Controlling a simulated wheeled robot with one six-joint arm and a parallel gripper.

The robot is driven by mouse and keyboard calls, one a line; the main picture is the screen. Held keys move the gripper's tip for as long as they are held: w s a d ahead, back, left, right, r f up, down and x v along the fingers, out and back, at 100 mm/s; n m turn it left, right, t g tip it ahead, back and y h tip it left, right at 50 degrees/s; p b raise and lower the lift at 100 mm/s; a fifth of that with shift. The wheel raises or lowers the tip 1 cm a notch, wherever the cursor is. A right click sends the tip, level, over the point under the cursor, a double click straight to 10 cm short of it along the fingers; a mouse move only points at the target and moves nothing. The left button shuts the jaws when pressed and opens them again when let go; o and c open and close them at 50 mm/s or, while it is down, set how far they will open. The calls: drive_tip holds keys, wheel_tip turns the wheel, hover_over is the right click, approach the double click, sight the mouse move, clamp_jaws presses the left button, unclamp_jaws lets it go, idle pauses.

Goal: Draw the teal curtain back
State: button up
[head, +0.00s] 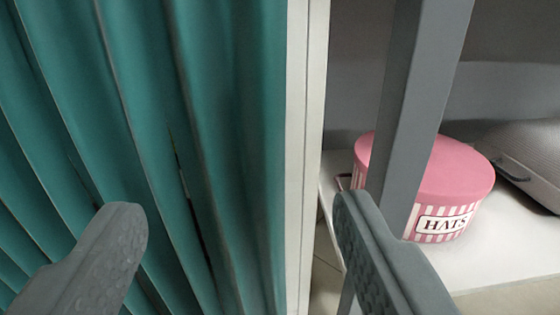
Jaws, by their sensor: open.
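The teal curtain (135,110) hangs in vertical folds and fills the left half of the head view. A narrow dark gap shows between two of its folds near the middle. Its right edge meets a pale upright post (306,150). My gripper (235,225) is open at the bottom of the view. Its left finger is in front of the curtain and its right finger is in front of the area right of the post. Nothing is between the fingertips that I can see as held. I cannot tell whether either finger touches the curtain.
Right of the post stands a grey upright bar (425,90). Behind it a pink hat box (450,172) with a striped side and a "HATS" label sits on a white shelf (500,265). A grey case (525,160) lies at the far right.

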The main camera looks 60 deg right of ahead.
sight(253, 118)
drive_tip(key=x, duration=1.1)
drive_tip(key=f+x, duration=0.1)
drive_tip(key=x, duration=0.5)
drive_tip(key=shift+s+d, duration=0.1)
drive_tip(key=shift+d, duration=0.15)
